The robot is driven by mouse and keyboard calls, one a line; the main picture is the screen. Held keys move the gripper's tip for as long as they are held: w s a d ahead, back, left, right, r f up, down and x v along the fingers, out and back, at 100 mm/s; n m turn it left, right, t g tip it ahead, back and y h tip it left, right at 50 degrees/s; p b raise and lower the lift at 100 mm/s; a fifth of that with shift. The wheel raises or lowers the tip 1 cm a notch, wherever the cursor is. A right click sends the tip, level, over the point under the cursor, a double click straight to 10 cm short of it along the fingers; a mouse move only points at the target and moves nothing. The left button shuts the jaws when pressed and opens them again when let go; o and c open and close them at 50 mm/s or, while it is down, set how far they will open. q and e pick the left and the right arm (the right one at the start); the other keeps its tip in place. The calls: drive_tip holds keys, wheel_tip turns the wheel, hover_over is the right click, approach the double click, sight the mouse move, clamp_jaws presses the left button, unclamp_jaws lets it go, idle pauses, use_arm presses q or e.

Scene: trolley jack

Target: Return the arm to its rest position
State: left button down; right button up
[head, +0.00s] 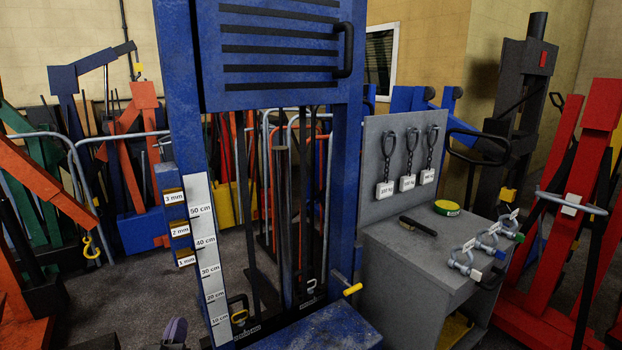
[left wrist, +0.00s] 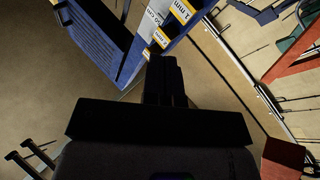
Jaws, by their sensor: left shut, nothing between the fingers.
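My left gripper (head: 175,332) shows only in part at the bottom edge of the head view, low and to the left of the blue lifting frame (head: 345,170). In the left wrist view the gripper (left wrist: 164,66) is dark, with its fingers together and nothing between them. Its fingertips point towards the yellow-and-white millimetre labels on the blue frame; I cannot tell the exact gap. Most of my left arm is outside the head view. My right gripper is in neither view.
The blue frame carries a white centimetre scale (head: 207,255) and a yellow-tipped handle (head: 352,289). A grey cabinet (head: 400,285) to its right holds shackles (head: 463,258), a brush (head: 418,226) and a green-yellow tin (head: 447,208). Orange and red lifting equipment stands at both sides.

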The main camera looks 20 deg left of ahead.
use_arm(q)
drive_tip(key=s+d+f+m+g+h+p, duration=0.2)
drive_tip(key=s+d+f+m+g+h, duration=0.6)
drive_tip(key=s+d+f, duration=0.7)
drive_tip(key=s+d+f+g+y+p, duration=0.1)
drive_tip(key=s+d+f+g, duration=0.3)
drive_tip(key=s, duration=0.5)
drive_tip(key=s+d+f+g, duration=0.1)
drive_tip(key=s+f+g, duration=0.1)
drive_tip(key=s+g, duration=0.55)
wheel_tip(320, 180, up, 38)
drive_tip(key=t+p, duration=0.2)
drive_tip(key=p, duration=3.6)
drive_tip(key=shift+s+f, duration=0.2)
drive_tip(key=shift+s, duration=0.2)
